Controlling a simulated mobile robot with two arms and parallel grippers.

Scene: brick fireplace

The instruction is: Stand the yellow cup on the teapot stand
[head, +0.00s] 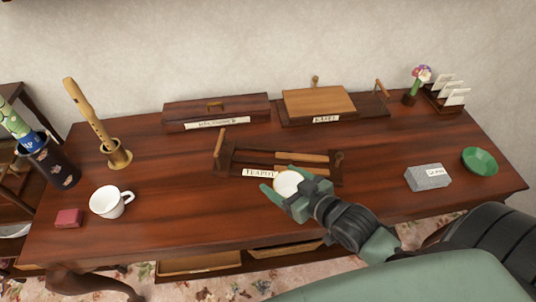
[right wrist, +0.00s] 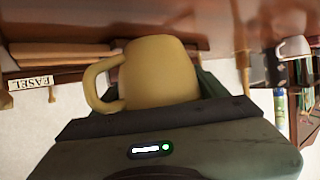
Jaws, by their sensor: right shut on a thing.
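The yellow cup (right wrist: 160,75) is held in my right gripper, with its handle out to the left in the right wrist view. In the head view my right gripper (head: 287,189) is shut on the cup, and only the cup's pale round top shows between the fingers. The teapot stand (head: 240,157) is a dark wooden frame with lighter bars and a TEAPOT label, at the middle of the desk. The gripper and cup overlap the stand's front right part in the head view. I cannot tell whether the cup touches it. My left gripper is not in view.
A white mug (head: 107,203) and red block (head: 68,218) stand at the left, near a recorder in a brass holder (head: 119,158). A long box (head: 216,110) and the easel (head: 318,102) lie behind. A grey block (head: 427,177) and green bowl (head: 480,160) are at the right.

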